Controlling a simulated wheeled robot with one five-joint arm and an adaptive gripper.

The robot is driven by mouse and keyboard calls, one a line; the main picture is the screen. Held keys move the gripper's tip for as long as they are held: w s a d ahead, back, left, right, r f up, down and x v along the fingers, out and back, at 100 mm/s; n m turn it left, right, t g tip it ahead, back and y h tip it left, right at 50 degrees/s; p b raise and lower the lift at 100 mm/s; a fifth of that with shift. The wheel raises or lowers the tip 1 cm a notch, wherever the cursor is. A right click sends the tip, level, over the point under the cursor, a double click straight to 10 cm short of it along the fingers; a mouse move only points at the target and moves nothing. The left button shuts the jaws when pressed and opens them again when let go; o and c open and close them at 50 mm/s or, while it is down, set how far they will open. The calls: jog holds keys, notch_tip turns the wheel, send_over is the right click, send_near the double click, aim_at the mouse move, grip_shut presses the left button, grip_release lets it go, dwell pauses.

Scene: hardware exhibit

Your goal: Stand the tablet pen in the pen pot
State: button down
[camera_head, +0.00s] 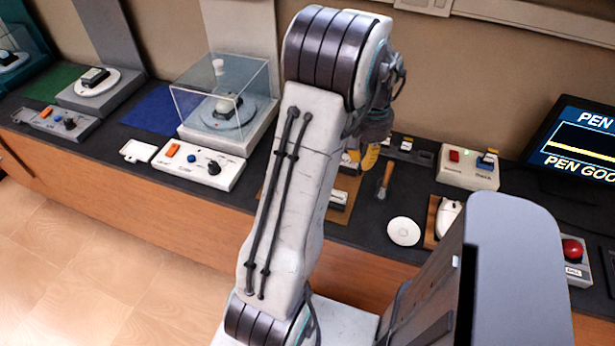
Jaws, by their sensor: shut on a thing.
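My gripper (370,156) shows only in part, pointing down over the back of the dark counter, just right of my raised arm. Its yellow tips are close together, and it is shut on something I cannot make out. I cannot pick out the tablet pen; the gripper and my arm block much of that area. I cannot pick out the pen pot either.
The dark counter (418,236) carries a wooden-handled tool (386,176), a white disc (403,231), a white mouse (448,216), a switch box (468,168) and a red button (572,250). A monitor (580,145) stands right. A clear case (222,95) stands left.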

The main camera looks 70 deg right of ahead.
jog(key=shift+s, duration=0.3)
jog(key=shift+w+d+f+p, duration=0.4)
jog(key=shift+w+d+f, duration=0.15)
jog(key=shift+w+f, duration=1.25)
jog(key=shift+w+d+f+p, duration=0.45)
jog(key=shift+w+d+f, duration=0.05)
jog(key=shift+w+f, duration=1.3)
jog(key=shift+w+d+f+p, duration=0.4)
jog(key=shift+w+d+f, duration=0.15)
jog(key=shift+w+f, duration=1.25)
jog(key=shift+f, duration=0.1)
jog(key=shift+f, duration=0.15)
jog(key=c, duration=1.4)
grip_release()
